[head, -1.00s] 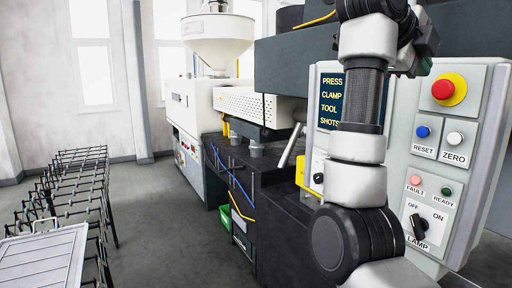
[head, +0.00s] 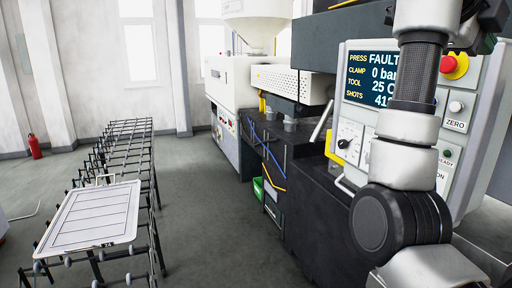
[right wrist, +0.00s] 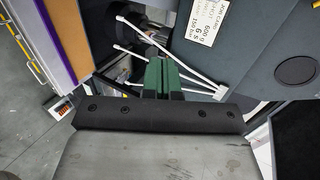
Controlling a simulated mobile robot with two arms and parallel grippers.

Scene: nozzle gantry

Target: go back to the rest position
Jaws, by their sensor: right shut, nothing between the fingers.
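My right arm (head: 410,125) rises through the right side of the head view, in front of the press control panel (head: 352,107). Its gripper (right wrist: 163,80) shows in the right wrist view as two green fingers close together, shut with nothing held. In that view, white rods and dark machine parts lie beyond the fingers, and I cannot tell how far off they are. My left gripper is not in view.
The dark press bed (head: 325,215) stands close on the right. A wire rack (head: 133,151) with a white board (head: 93,217) stands at the left. A red fire extinguisher (head: 34,147) is by the wall. Grey floor (head: 205,230) lies open between rack and press.

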